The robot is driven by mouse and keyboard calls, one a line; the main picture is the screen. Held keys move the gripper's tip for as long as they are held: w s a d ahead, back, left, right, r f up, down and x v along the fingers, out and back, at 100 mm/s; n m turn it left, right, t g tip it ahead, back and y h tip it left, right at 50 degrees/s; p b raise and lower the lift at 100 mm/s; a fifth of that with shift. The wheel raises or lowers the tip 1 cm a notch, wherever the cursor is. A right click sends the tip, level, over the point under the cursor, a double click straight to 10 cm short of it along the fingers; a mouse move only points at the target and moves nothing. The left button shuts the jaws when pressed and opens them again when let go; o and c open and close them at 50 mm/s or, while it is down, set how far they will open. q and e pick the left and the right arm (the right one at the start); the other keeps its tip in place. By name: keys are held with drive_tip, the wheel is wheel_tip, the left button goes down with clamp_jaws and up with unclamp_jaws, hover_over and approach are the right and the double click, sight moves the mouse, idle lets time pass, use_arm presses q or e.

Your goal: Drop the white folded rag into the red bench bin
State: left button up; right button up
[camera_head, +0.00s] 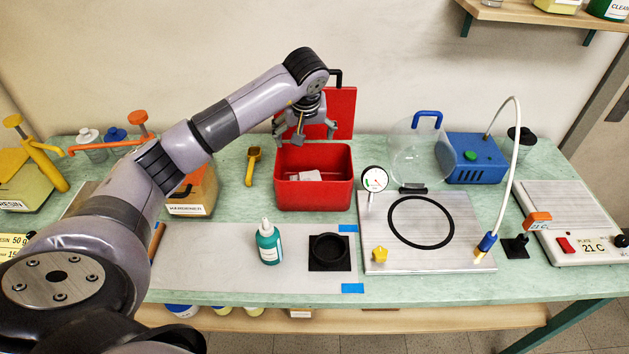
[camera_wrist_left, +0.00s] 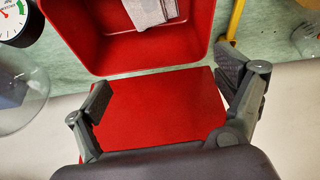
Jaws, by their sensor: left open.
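The red bench bin (camera_head: 314,196) stands on the bench with its lid (camera_head: 343,112) raised behind it. The white folded rag (camera_head: 308,175) lies inside the bin. In the left wrist view, the rag (camera_wrist_left: 151,11) shows at the top edge, partly cut off, within the red bin walls (camera_wrist_left: 105,50). My left gripper (camera_head: 304,135) is open and empty, above the back edge of the bin in front of the lid. In the left wrist view, its two fingers (camera_wrist_left: 166,85) are spread wide with nothing between them. My right gripper is not in view.
A yellow tool (camera_head: 252,166) lies left of the bin, and a hardener container (camera_head: 193,190) stands farther left. A dial gauge (camera_head: 374,180) and a clear dome (camera_head: 418,152) are to the right. A teal bottle (camera_head: 268,243) and a black holder (camera_head: 329,252) stand in front.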

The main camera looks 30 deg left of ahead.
use_arm(q)
drive_tip(key=v, duration=1.2)
idle(0.4)
